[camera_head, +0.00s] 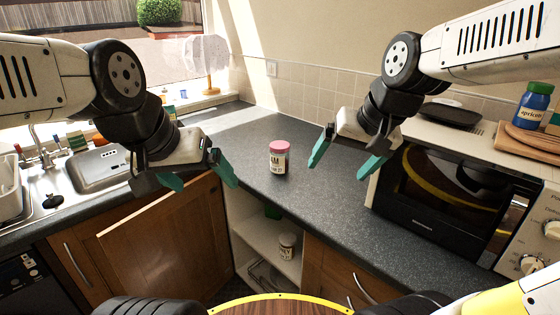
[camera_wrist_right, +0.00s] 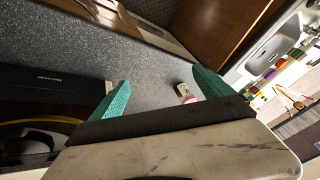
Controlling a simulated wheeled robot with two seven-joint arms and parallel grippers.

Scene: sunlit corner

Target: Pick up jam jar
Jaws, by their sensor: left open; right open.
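The jam jar (camera_head: 279,158) is a white jar with dark lettering and a pink lid, upright on the dark grey counter in the head view. It also shows in the right wrist view (camera_wrist_right: 184,92), beside one green fingertip. My right gripper (camera_head: 346,158) is open and empty, above the counter to the right of the jar. My left gripper (camera_head: 203,178) is open and empty, to the left of the jar near the counter's front edge. Neither gripper touches the jar.
A microwave (camera_head: 450,195) stands to the right, with a blue jar with a green lid (camera_head: 533,104) on top. A sink (camera_head: 50,190) lies left. An open cupboard door (camera_head: 160,245) stands below, and another jar (camera_head: 287,246) is on the shelf. Counter around the jam jar is clear.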

